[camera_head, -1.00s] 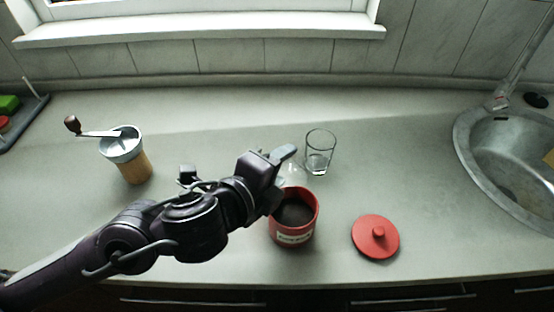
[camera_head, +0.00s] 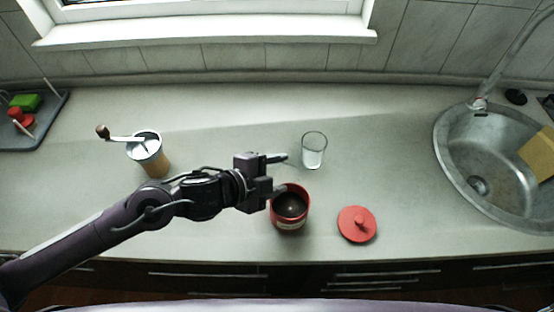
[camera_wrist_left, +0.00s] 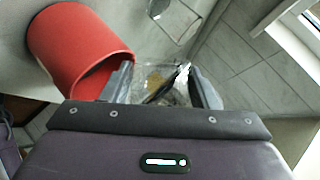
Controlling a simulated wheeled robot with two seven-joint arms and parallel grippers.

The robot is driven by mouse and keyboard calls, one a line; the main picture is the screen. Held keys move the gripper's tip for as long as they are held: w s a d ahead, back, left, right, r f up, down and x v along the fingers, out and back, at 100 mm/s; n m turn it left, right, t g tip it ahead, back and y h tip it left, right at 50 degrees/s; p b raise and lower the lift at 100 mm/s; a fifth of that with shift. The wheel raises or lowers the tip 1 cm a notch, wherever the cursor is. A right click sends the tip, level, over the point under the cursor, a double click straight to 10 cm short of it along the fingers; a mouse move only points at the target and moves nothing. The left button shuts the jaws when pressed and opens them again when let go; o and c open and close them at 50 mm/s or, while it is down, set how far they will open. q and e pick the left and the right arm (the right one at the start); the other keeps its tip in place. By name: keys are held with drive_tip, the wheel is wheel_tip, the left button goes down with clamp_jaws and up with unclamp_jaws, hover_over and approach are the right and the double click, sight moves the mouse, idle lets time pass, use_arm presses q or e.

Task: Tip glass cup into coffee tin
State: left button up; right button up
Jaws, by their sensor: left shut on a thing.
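My left gripper (camera_head: 282,172) is shut on a clear glass cup (camera_wrist_left: 158,80), which shows between the fingers in the left wrist view but is hardly visible in the head view. Something dark and brownish shows through its glass; I cannot tell what. The red coffee tin (camera_head: 290,222) stands upright and open on the counter, dark inside, just below the fingertips in the head view. It also shows at the upper left of the left wrist view (camera_wrist_left: 72,45), close beside the left finger. My right gripper is not in view.
A second glass (camera_head: 314,152) stands behind the tin. A red lid (camera_head: 357,224) lies right of the tin. A coffee grinder (camera_head: 150,155) stands left, behind my arm. The sink (camera_head: 455,150) is at the right, a grey tray (camera_head: 45,128) at far left.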

use_arm(q)
drive_tip(key=n+g+p, duration=0.1)
drive_tip(key=p, duration=0.1)
drive_tip(key=n+g+h+p, duration=0.1)
drive_tip(key=p, duration=0.1)
drive_tip(key=r+n+g+h+p, duration=0.1)
drive_tip(key=p, duration=0.2)
drive_tip(key=shift+s+d+r, duration=0.1)
drive_tip(key=shift+s+d, duration=0.15)
drive_tip(key=shift+s, duration=0.05)
drive_tip(key=shift+s+n+g+h+p, duration=0.15)
drive_tip(key=shift+n+g+h+p, duration=0.3)
drive_tip(key=shift+n, duration=0.15)
drive_tip(key=shift+s+d+n+g+h, duration=0.2)
drive_tip(key=shift+n+g+h, duration=0.2)
drive_tip(key=shift+n, duration=0.2)
drive_tip(key=shift+s+n, duration=0.1)
drive_tip(key=shift+n, duration=0.2)
